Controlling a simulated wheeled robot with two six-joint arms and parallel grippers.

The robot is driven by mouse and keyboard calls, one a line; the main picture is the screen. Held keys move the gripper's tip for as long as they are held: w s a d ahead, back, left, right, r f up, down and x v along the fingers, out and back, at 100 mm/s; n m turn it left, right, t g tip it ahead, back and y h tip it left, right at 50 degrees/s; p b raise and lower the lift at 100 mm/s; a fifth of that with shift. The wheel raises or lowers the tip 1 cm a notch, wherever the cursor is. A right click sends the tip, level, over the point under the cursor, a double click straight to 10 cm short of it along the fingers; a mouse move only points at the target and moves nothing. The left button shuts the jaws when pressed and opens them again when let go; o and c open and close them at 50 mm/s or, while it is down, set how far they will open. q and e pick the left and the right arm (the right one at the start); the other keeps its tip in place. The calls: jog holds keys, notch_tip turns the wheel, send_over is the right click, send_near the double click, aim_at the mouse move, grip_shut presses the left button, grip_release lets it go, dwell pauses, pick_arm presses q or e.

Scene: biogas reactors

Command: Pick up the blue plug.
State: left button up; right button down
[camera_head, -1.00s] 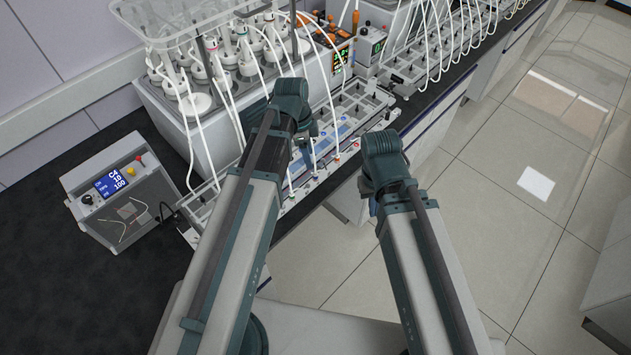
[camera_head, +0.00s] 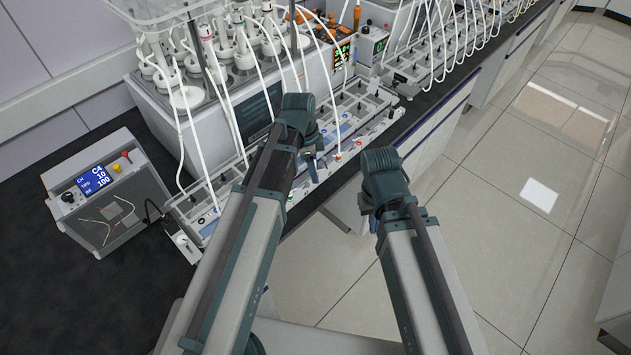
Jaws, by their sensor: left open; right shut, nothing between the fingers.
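A long grey tray (camera_head: 182,208) with a row of small coloured plugs runs along the bench edge, with white tubes rising from it. I cannot tell for sure which one is the blue plug; the plugs are tiny and my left arm covers part of the row. My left gripper (camera_head: 313,168) hangs below its wrist over the tray's front edge. It is open, mostly hidden by its own wrist. My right gripper (camera_head: 367,204) is shut and empty, beyond the bench edge on the right, mostly hidden behind its wrist.
A reactor unit (camera_head: 205,125) with white-capped bottles stands behind the tray. A control box (camera_head: 108,192) with a blue display stands at the left on the black bench (camera_head: 60,290). White tubes arch above the tray. The tiled floor (camera_head: 480,220) at right is open.

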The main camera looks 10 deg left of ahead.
pick_arm(q)
jog(key=shift+d+f+b, duration=0.1)
jog(key=shift+f+b, duration=0.3)
jog(key=shift+f, duration=0.4)
pick_arm(e)
jog(key=shift+f, duration=0.75)
pick_arm(q)
jog(key=shift+r, duration=0.1)
grip_shut()
jog(key=shift+r, duration=0.1)
pick_arm(e)
jog(key=shift+r, duration=0.15)
